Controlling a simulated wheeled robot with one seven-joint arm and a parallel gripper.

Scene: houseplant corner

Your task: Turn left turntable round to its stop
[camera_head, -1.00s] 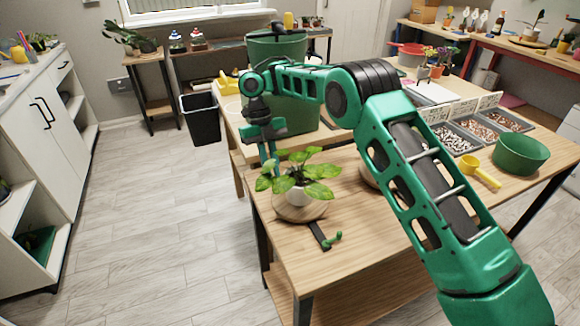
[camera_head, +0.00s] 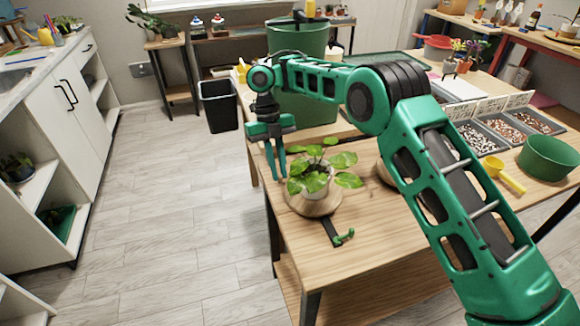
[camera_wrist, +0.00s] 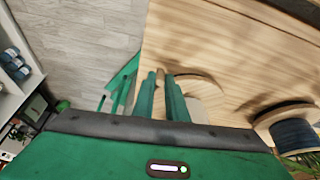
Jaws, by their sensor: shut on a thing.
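The left turntable (camera_head: 318,208) is a round wooden disc on the table. It bears a white pot with a leafy green plant (camera_head: 313,180). A dark bar with a green hooked end (camera_head: 345,237) sticks out at its front. My gripper (camera_head: 276,176) points down at the back left edge of the disc, left of the plant. In the wrist view the fingers of my gripper (camera_wrist: 161,78) are close together on a small brownish piece, which looks like a peg at the disc's edge; the fingers mostly hide it. A pale wooden disc (camera_wrist: 203,82) shows beside them.
A second wooden disc (camera_head: 386,172) is partly hidden behind my arm. A large green pot (camera_head: 297,42) stands behind my gripper. Grey trays of pebbles, a yellow scoop (camera_head: 507,178) and a green bowl (camera_head: 550,157) are at the right. The front tabletop is mostly clear.

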